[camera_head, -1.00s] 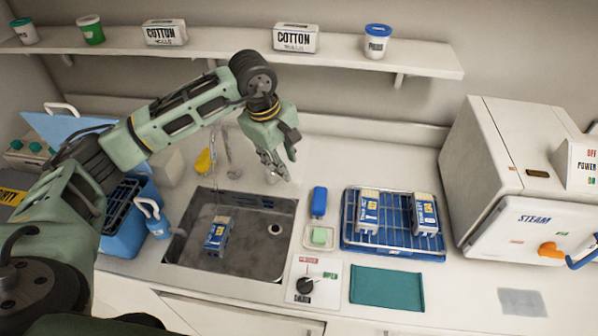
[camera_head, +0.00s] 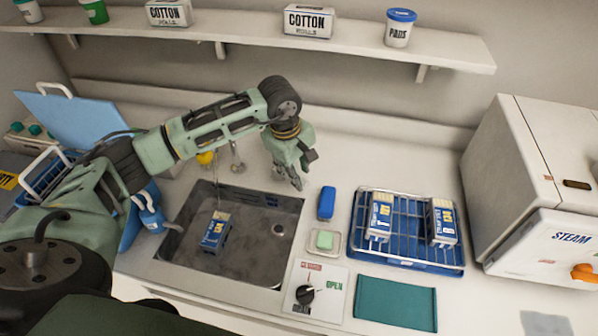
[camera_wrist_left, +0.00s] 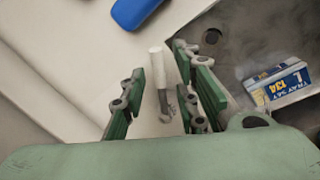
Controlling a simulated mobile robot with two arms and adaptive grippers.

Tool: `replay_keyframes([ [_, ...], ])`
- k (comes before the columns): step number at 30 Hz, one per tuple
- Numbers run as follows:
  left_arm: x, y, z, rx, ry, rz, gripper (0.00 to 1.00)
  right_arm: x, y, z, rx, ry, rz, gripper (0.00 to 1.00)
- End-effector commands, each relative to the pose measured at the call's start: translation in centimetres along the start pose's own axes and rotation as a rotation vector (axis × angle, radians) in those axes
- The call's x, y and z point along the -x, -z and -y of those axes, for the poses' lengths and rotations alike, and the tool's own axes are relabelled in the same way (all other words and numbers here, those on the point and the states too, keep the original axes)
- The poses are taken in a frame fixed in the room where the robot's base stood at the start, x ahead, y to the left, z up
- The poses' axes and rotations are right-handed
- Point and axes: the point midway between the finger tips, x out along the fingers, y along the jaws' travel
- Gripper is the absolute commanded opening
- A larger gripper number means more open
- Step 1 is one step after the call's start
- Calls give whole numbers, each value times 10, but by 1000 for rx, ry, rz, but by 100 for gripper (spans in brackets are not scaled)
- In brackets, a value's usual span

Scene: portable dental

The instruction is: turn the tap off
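The tap's metal spout (camera_head: 236,160) stands behind the sink (camera_head: 192,262), partly hidden by my left arm. In the left wrist view a white-tipped lever (camera_wrist_left: 157,63) on a metal stem lies between the fingers of my left gripper (camera_wrist_left: 163,92). The fingers are apart, with gaps on both sides of the lever; I cannot tell how deep it sits between them. In the head view the left gripper (camera_head: 292,182) is low over the counter at the sink's back right corner and hides the lever. My right gripper is not in view.
A blue-and-white box (camera_head: 216,232) sits in the sink. Right of the sink are a blue block (camera_head: 327,203), a soap dish (camera_head: 323,243), a dial panel (camera_head: 316,290) and a wire rack (camera_head: 408,232) with boxes. A shelf (camera_head: 262,48) runs above at the back.

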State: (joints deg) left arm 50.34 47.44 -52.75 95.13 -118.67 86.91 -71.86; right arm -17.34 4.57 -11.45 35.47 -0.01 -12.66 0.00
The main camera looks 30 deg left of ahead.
Motion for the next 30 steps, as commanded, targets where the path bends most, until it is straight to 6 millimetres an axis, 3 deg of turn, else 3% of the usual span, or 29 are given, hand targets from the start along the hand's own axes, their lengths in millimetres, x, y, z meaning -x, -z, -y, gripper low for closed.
replay_keyframes([
  [6,-21,0,0,1,1,1,29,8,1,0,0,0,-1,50],
  [15,-25,0,0,0,-1,0,29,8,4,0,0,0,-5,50],
  [25,-24,0,0,0,-1,0,0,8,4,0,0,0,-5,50],
  [30,-24,0,0,0,-1,0,0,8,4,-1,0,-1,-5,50],
])
